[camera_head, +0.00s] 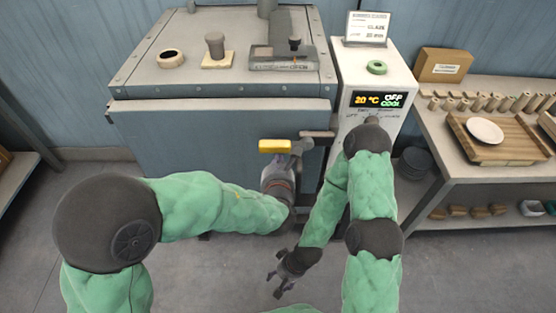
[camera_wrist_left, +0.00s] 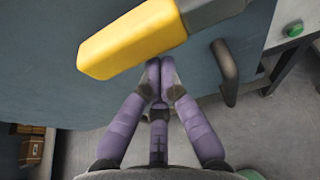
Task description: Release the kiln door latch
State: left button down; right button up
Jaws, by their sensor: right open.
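The kiln door (camera_head: 215,140) is blue-grey and looks closed. Its latch has a yellow grip (camera_head: 274,146) on a grey arm and lies nearly level, pointing left in the head view. The yellow grip is large and slanted in the left wrist view (camera_wrist_left: 130,42). My left gripper (camera_head: 282,170) is at the door just below the latch. In the left wrist view its purple fingers (camera_wrist_left: 160,72) are together under the yellow grip, with nothing visible between them; contact is unclear. My right gripper (camera_head: 275,284) is open and empty, low over the floor.
A dark door handle (camera_wrist_left: 226,72) stands right of the latch. The control box (camera_head: 375,75) reads 20 °C, OFF, COOL. A green button (camera_wrist_left: 294,30) shows in the wrist view. A wooden bench (camera_head: 460,175) with pottery stands right.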

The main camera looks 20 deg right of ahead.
aim_at(278, 144)
pick_arm(q)
jog(key=shift+r+m+p, duration=0.3)
jog(key=shift+r+p, duration=0.05)
jog(key=shift+p, duration=0.1)
jog(key=shift+a+r+y, duration=0.1)
jog(key=shift+r+y, duration=0.05)
jog(key=shift+y, duration=0.15)
jog(key=shift+r+m+p, duration=0.4)
jog(key=shift+r+p, duration=0.15)
jog(key=shift+p, duration=0.35)
notch_tip(278, 144, up, 4)
jog(key=m+y+p, duration=0.1)
jog(key=p, duration=0.1)
jog(key=m+t+p, duration=0.1)
jog(key=m+p, duration=0.1)
jog(key=m+y+p, duration=0.1)
jog(key=p, duration=0.2)
jog(key=shift+r+y, duration=0.25)
jog(key=shift+y, duration=0.05)
jog(key=shift+d+r+m+t+p, duration=0.3)
jog(key=shift+r+m+t+p, duration=0.15)
jog(key=shift+m+p, duration=0.3)
jog(key=shift+s+d+r+p, duration=0.25)
jog(key=shift+d+r+p, duration=0.35)
jog(key=shift+r, duration=0.2)
